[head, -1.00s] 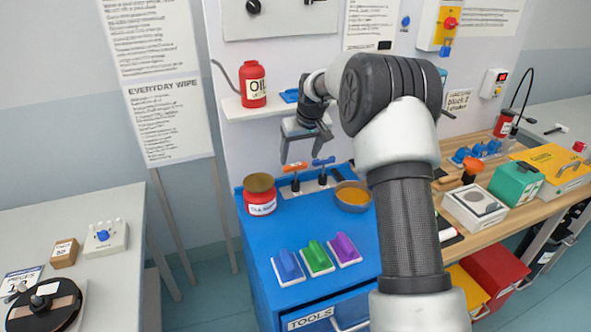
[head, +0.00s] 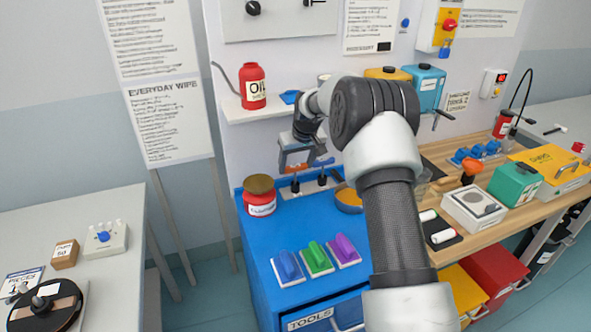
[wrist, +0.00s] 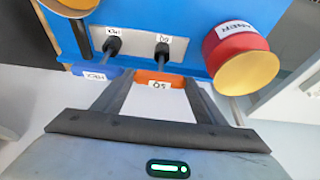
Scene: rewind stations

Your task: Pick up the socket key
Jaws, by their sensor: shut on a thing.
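Two T-handled keys stand upright in a holder on the blue cart's top, one orange and one blue. My gripper (head: 295,163) has come down over the orange-handled key (head: 295,168). In the wrist view the orange handle (wrist: 159,79), marked with what looks like "SQ", lies between my fingertips (wrist: 158,84), and the gripper is shut on it. Its dark shaft still runs down to the holder. The blue-handled key (head: 322,163) is just to the right; it also shows beside my finger in the wrist view (wrist: 97,74), apparently marked "HEX".
A red tin (head: 260,197) stands left of the keys, close to my gripper. An orange-filled bowl (head: 348,199) is on the right, partly behind my arm. Blue, green and purple-handled blocks (head: 316,258) lie at the front. A shelf with an oil bottle (head: 253,86) is above.

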